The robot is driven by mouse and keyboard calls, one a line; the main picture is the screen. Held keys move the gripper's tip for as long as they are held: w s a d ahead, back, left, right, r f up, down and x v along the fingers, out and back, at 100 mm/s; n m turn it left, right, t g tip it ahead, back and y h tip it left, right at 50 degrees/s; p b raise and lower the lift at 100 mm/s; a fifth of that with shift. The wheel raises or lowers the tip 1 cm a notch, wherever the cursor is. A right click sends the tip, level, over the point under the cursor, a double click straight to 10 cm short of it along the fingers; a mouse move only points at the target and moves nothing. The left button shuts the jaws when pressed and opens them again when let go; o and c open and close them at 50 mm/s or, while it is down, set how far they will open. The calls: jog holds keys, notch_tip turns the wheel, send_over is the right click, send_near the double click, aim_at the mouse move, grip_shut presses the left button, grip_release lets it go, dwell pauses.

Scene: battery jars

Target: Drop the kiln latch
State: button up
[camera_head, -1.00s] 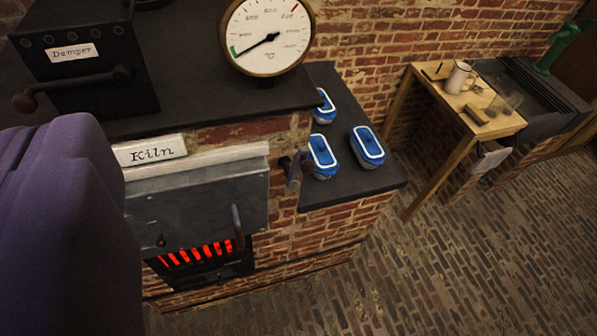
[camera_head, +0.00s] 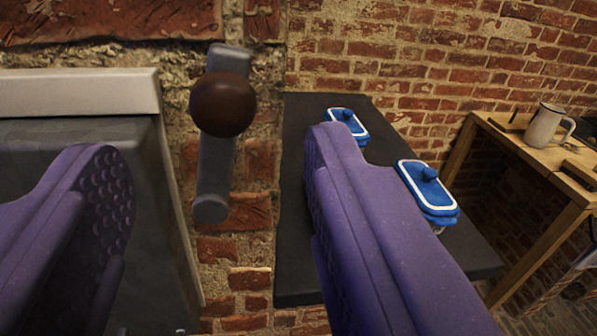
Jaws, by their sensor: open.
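The kiln latch (camera_head: 217,165) is a grey metal bar with a dark brown round knob (camera_head: 223,105) near its upper end. It stands nearly upright against the brick, just right of the grey kiln door (camera_head: 75,190). My gripper (camera_head: 222,165) is open, with one purple finger left of the latch and the other right of it. In the picture the latch shows in the gap between the fingers. Neither finger visibly touches it, and how far off it is in depth I cannot tell.
A dark ledge (camera_head: 300,240) right of the latch carries blue-lidded jars, one at the back (camera_head: 345,122) and one nearer (camera_head: 428,190), partly behind my right finger. A wooden table (camera_head: 530,155) with a mug (camera_head: 543,127) stands farther right.

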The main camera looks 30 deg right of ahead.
aim_at(220, 108)
jog(key=x, duration=0.7)
jog(key=shift+w+b, duration=0.15)
jog(key=shift+b, duration=0.2)
jog(key=shift+c, duration=0.2)
grip_shut()
